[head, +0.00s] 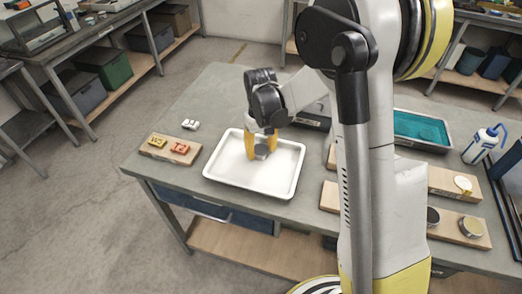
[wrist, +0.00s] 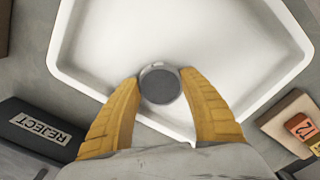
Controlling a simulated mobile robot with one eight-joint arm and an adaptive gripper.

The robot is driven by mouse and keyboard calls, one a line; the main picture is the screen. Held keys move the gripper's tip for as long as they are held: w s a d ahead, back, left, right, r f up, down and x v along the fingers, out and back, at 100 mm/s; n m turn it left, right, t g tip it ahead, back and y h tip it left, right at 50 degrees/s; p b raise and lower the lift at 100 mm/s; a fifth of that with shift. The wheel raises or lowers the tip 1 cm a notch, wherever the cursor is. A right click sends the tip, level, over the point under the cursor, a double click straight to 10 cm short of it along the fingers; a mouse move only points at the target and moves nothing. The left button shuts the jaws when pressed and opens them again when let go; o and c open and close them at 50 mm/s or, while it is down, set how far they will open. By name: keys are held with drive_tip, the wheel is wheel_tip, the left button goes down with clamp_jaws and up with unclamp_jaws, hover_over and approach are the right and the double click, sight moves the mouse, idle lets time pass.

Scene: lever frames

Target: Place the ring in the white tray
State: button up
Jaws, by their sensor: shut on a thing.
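The ring (head: 261,153) is a small grey round piece, seen over the tray in the head view. In the wrist view the ring (wrist: 160,84) shows a dark grey face and a lighter rim. My gripper (head: 262,146) has its yellow fingers shut on it, one on each side; the fingertips (wrist: 160,82) also show in the wrist view. The white tray (head: 232,179) is shallow and otherwise looks empty. In the wrist view the ring overlaps the floor of the tray (wrist: 220,45) near one wall. I cannot tell whether the ring touches the floor.
A wooden board (head: 150,152) with yellow and orange pieces lies left of the tray. A small white item (head: 190,124) is behind it. A black REJECT box (wrist: 40,128) is close to the fingers. A teal-filled tray (head: 420,128), a bottle (head: 481,147) and boards stand to the right.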

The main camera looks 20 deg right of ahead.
sight(261, 150)
drive_tip(key=o, duration=1.3)
drive_tip(key=shift+f, duration=0.15)
drive_tip(key=shift+c, duration=0.2)
wheel_tip(261, 150, up, 12)
drive_tip(key=p, duration=0.4)
drive_tip(key=s+r+t, duration=0.3)
drive_tip(key=s+r, duration=0.5)
drive_tip(key=r, duration=0.1)
drive_tip(key=s+r+m+t, duration=0.1)
drive_tip(key=s+t, duration=0.3)
drive_tip(key=s, duration=0.7)
drive_tip(key=shift+s+r+m, duration=0.3)
drive_tip(key=shift+s+m, duration=0.1)
